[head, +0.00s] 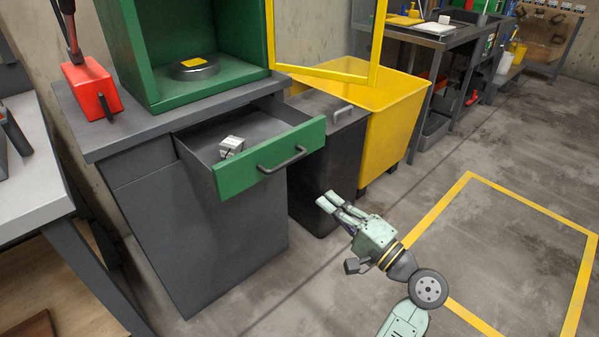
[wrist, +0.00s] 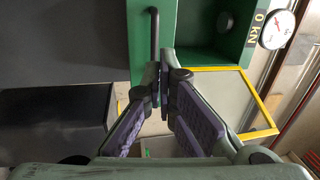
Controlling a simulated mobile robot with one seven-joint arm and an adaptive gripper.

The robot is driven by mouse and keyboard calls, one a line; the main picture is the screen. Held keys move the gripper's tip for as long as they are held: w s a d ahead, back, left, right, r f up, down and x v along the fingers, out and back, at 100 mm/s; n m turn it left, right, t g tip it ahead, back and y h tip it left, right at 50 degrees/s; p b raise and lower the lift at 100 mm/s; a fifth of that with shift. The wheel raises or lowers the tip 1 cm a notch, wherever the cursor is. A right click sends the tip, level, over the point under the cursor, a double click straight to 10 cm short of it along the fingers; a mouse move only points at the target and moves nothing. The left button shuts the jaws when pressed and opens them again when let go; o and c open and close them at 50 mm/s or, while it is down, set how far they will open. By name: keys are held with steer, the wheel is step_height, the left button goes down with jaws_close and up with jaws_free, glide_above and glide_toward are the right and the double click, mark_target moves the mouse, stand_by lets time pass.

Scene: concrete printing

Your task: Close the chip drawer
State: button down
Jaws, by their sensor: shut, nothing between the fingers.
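The chip drawer (head: 240,134) stands open, pulled out of the grey cabinet under the green machine. Its green front (head: 240,176) carries a dark bar handle (head: 283,160). A small whitish block (head: 231,145) lies inside. My gripper (head: 326,200) is shut and empty, in front of the drawer and to the right of its front, apart from it in the head view. In the wrist view my fingertips (wrist: 164,82) appear close to the lower end of the handle (wrist: 154,35); I cannot tell the exact gap there.
A dark bin (head: 325,170) and a yellow bin (head: 395,120) stand right of the cabinet (head: 215,240). A yellow-framed door (head: 330,73) hangs open above them. A gauge (wrist: 276,30) shows in the wrist view. The floor in front is clear.

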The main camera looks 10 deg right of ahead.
mark_target(286, 165)
steer(key=shift+m, duration=0.3)
steer(key=p+x, duration=0.1)
steer(key=x, duration=0.4)
steer(key=p+x, duration=0.2)
steer(key=x, duration=0.4)
steer(key=shift+w+d+f, duration=0.1)
steer(key=shift+w+f, duration=0.1)
steer(key=shift+w, duration=0.3)
steer(key=shift+w, duration=0.1)
steer(key=f+b+x, duration=0.1)
steer(key=x, duration=0.6)
steer(key=f+b+x, duration=0.1)
steer(key=x, duration=0.6)
steer(key=f+b+x, duration=0.1)
steer(key=x, duration=0.6)
steer(key=shift+w+f, duration=0.25)
steer(key=shift+f, duration=0.15)
steer(key=shift+w+a, duration=0.45)
steer(key=shift+w, duration=0.05)
steer(key=shift+w+r, duration=0.1)
steer(key=shift+r, duration=0.15)
